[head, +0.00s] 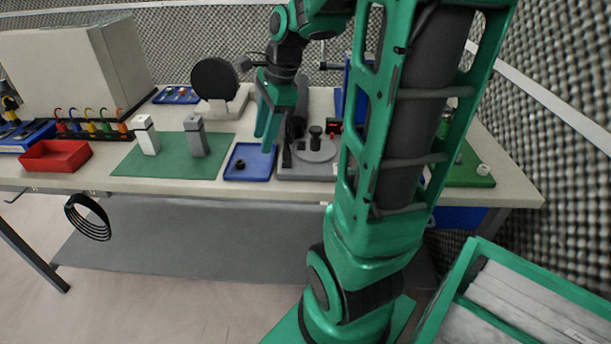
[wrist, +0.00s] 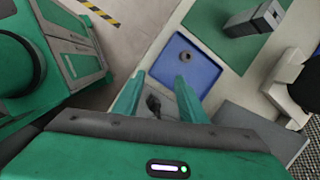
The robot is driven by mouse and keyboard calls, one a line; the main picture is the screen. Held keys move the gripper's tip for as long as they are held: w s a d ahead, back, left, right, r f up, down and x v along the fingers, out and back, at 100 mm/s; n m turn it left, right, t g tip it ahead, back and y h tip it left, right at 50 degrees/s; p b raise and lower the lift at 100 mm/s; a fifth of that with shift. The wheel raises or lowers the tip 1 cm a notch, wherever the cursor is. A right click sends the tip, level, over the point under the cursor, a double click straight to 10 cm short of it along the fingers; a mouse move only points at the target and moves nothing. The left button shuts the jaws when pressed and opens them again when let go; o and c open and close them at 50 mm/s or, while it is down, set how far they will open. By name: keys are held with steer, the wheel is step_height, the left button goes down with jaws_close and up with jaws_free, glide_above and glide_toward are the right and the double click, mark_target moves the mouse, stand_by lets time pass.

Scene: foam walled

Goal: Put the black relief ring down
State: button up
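A small black ring (wrist: 183,58), which I take for the relief ring, lies in the shallow blue tray (wrist: 205,75) in the wrist view. In the head view the ring (head: 240,166) is a small dark shape in the same blue tray (head: 259,173), near the table's front edge. My gripper (wrist: 160,77) is open, its two green fingers apart with nothing held between them. In the head view my gripper (head: 264,140) hangs above the table close to the tray's right side. The ring is apart from the fingers.
A grey device with a round plate (head: 315,152) stands right of the tray, partly behind my arm. A green mat (head: 175,163) with two upright blocks lies to the left. A red bin (head: 56,156) is farther left. A black disc on a stand (head: 216,80) is behind.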

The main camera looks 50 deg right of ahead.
steer(key=s+a+f+n+g+h, duration=0.1)
steer(key=s+n, duration=0.7)
steer(key=s, duration=0.1)
steer(key=s+a+f+n+g, duration=0.1)
steer(key=s+a+f+n, duration=0.1)
steer(key=s+n, duration=0.6)
steer(key=shift+s+f+n+g+h, duration=0.3)
steer(key=shift+s+g+h, duration=0.1)
steer(key=shift+s, duration=0.75)
steer(key=shift+w, duration=0.1)
steer(key=shift+w+f, duration=0.25)
steer(key=shift+w, duration=0.25)
steer(key=shift+c, duration=0.9)
steer(key=shift+d, duration=0.1)
